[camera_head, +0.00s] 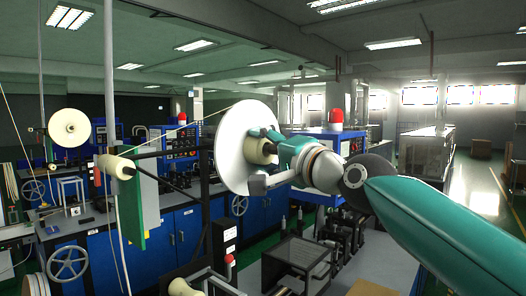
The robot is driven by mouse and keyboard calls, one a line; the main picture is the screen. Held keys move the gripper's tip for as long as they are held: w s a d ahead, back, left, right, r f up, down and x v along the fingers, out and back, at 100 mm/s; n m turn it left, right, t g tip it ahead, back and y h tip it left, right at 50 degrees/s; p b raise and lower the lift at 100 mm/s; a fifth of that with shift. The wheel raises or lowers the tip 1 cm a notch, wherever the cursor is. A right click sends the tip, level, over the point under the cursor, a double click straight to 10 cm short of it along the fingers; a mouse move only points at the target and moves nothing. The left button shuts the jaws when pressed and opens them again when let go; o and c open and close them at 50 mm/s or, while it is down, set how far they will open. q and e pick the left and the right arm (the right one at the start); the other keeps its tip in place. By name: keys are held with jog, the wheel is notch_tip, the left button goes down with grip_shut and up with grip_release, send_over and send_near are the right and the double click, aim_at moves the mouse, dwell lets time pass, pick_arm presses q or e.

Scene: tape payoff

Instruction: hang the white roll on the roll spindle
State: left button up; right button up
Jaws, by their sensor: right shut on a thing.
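The white roll (233,147) is a large pale disc standing nearly upright, with a cream hub on its near side. My right gripper (263,157) comes in from the right and is shut on the hub. The disc hides what lies straight behind it. A dark bar (170,152) runs from the disc's left edge to a cream roller (117,166); I cannot tell whether it touches the roll. I cannot pick out the roll spindle for certain. My left gripper is not in view.
Another cream roll (70,128) hangs on a machine at the left. A grey post (110,80) rises beside the roller. Blue cabinets (130,250) with handwheels stand behind and below. A black rack (297,262) stands low in the middle. Open floor (480,225) shows at the right.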

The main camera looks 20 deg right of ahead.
jog(key=shift+f, duration=0.1)
dwell(0.3)
jog(key=o, duration=1.4)
jog(key=shift+o, duration=0.3)
jog(key=shift+f, duration=0.1)
jog(key=v, duration=1.2)
